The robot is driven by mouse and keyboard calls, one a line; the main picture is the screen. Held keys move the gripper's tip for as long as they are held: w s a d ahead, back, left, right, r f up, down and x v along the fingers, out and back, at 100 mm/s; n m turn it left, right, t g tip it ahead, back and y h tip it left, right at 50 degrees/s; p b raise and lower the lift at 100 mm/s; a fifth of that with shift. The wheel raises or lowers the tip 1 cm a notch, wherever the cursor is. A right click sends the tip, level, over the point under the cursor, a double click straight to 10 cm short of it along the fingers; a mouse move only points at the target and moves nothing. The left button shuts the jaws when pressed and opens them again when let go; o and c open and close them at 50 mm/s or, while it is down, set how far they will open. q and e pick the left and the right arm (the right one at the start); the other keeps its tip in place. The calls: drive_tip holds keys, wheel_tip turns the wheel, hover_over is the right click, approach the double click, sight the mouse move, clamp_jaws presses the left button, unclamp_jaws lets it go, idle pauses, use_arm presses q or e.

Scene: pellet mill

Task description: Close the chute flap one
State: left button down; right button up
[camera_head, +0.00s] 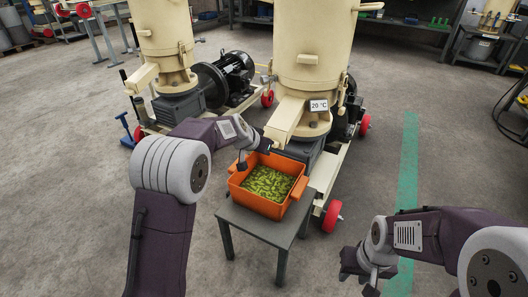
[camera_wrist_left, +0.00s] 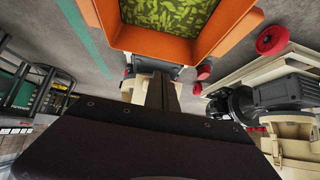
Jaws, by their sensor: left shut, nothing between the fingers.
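The cream discharge chute (camera_head: 285,120) slopes down from the middle pellet mill, above an orange crate (camera_head: 234,181). I cannot make out its flap clearly at the lower end. My left gripper (camera_head: 243,164) is at the crate's back left side, just left of and below the chute's lower end. In the left wrist view its dark fingers (camera_wrist_left: 162,92) are together and empty. The crate's orange wall (camera_wrist_left: 225,35) shows above them there. My right gripper (camera_head: 357,277) hangs over the floor at the lower right, its fingers apart and empty, away from the mill.
The crate holds green pellets (camera_head: 268,183) and stands on a small grey table (camera_head: 250,222). A second mill (camera_head: 160,40) stands at the back left. Open floor and a green stripe (camera_head: 408,165) lie to the right.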

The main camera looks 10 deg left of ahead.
use_arm(q)
drive_tip(key=f+b, duration=0.1)
drive_tip(key=w+f+b, duration=0.1)
drive_tip(key=f, duration=0.1)
drive_tip(key=w+f+b, duration=0.1)
drive_tip(key=shift+d+f, duration=0.15)
drive_tip(key=shift+d, duration=0.15)
idle(1.4)
